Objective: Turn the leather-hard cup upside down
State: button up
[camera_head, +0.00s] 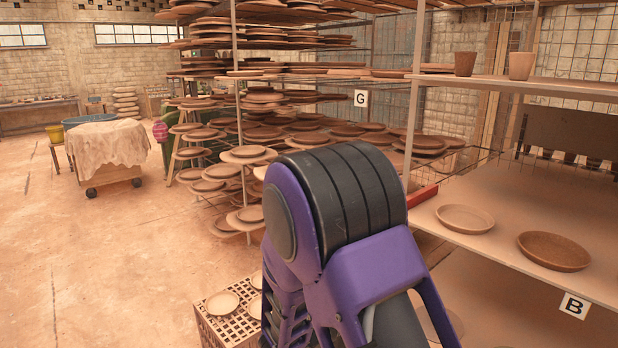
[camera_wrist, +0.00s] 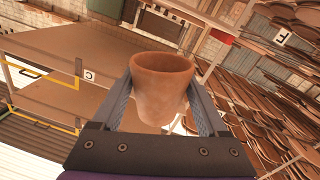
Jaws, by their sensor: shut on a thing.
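The brown leather-hard cup (camera_wrist: 160,95) is between the two fingers of my gripper (camera_wrist: 160,82) in the wrist view, with a finger against each side. Its wide open rim points to the top of that picture and its narrower base toward the gripper's palm. I cannot tell for sure how it is turned relative to the floor. In the head view my purple and black arm fills the lower middle, and both the gripper and the held cup are hidden.
Two other cups, one left (camera_head: 465,63) and one right (camera_head: 521,65), stand on the upper right shelf (camera_head: 570,88). Below, a light plate (camera_head: 465,218) and a darker plate (camera_head: 553,250) lie on shelf B. A crate (camera_head: 225,328) with plates is at lower left. Open floor lies left.

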jog(key=m, duration=0.3)
